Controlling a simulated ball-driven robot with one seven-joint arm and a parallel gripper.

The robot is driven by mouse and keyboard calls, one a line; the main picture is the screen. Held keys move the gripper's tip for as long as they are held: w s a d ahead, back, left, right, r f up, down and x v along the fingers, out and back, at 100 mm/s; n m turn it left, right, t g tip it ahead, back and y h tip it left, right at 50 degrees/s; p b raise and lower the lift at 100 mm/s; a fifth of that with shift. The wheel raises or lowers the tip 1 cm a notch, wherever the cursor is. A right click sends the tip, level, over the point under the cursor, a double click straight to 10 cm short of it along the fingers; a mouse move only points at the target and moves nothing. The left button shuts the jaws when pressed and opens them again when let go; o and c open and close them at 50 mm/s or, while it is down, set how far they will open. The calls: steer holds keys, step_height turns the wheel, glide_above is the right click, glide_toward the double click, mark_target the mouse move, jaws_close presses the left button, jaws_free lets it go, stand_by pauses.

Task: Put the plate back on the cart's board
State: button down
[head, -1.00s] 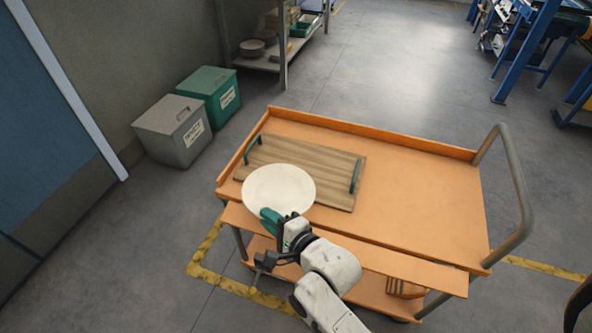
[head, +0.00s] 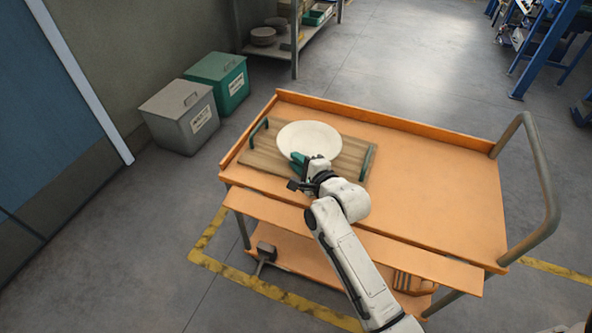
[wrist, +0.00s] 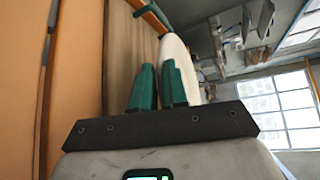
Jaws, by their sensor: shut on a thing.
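The white plate (head: 309,139) is over the middle of the wooden board (head: 265,159) in the head view; whether it touches the board I cannot tell. The board has green handles at both ends and lies on the left part of the orange cart (head: 440,180). My gripper (head: 299,160) is shut on the plate's near rim. In the wrist view the green fingers (wrist: 162,88) are at the rim of the plate (wrist: 180,65), which shows edge-on beside the board (wrist: 120,55).
The cart's right half is clear. A raised lip runs along its back edge, and a grey push handle (head: 548,190) stands at its right end. A grey bin (head: 180,115) and a green bin (head: 218,80) stand on the floor at left. A shelf (head: 285,45) is behind.

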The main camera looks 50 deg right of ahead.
steer(key=shift+w+d+f, duration=0.3)
steer(key=shift+w+f, duration=0.2)
steer(key=shift+f, duration=0.1)
steer(key=shift+w+d+f, duration=0.25)
steer(key=shift+w+f, duration=0.2)
steer(key=shift+f, duration=0.15)
steer(key=shift+f+b, duration=0.5)
steer(key=shift+f, duration=1.1)
steer(key=c, duration=1.4)
jaws_free()
